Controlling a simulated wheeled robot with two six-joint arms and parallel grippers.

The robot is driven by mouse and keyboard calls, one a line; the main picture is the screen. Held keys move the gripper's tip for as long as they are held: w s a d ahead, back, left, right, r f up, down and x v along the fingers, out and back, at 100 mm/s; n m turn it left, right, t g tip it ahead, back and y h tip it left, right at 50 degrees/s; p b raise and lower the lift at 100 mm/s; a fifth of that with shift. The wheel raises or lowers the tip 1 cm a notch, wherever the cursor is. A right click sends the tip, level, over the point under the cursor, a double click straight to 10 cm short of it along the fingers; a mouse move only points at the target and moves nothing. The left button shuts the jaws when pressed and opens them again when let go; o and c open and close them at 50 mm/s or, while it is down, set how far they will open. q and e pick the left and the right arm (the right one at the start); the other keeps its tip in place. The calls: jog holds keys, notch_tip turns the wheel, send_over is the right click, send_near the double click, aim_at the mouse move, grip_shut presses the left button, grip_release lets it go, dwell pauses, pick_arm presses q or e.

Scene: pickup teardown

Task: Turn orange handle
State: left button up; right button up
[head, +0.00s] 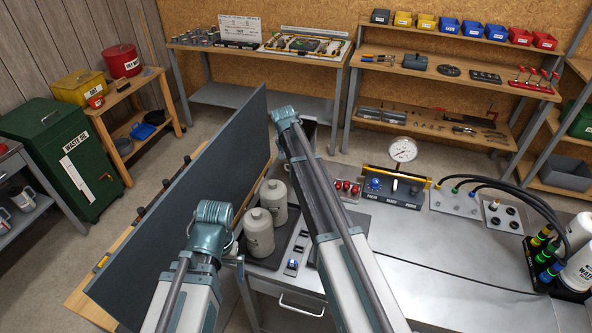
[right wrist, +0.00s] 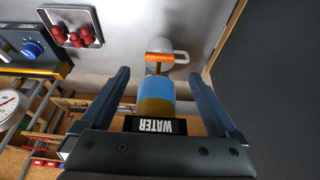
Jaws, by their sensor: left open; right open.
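The orange handle (right wrist: 160,58) shows in the right wrist view as a short bar, crosswise at the far end of a blue and olive cylinder (right wrist: 154,90). A black label reading WATER (right wrist: 155,125) is at the cylinder's near end. My right gripper (right wrist: 166,70) is open, with one finger on each side of the cylinder and handle; I see no clear contact. In the head view the handle is not visible, and the right gripper is hidden beyond my right arm. My left gripper (head: 240,262) is mostly hidden behind my left arm, beside the bench.
A tall dark panel (head: 190,205) stands left of the bench; a dark surface fills the right of the wrist view. Two beige bottles (head: 259,236) stand close to my arms. A gauge unit (head: 397,186) and hoses are on the metal bench, whose middle right is clear.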

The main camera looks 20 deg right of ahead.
jog(key=b+x, duration=0.5)
jog(key=x, duration=0.1)
jog(key=shift+f, duration=0.35)
jog(key=shift+w+d, duration=0.1)
jog(key=c, duration=1.4)
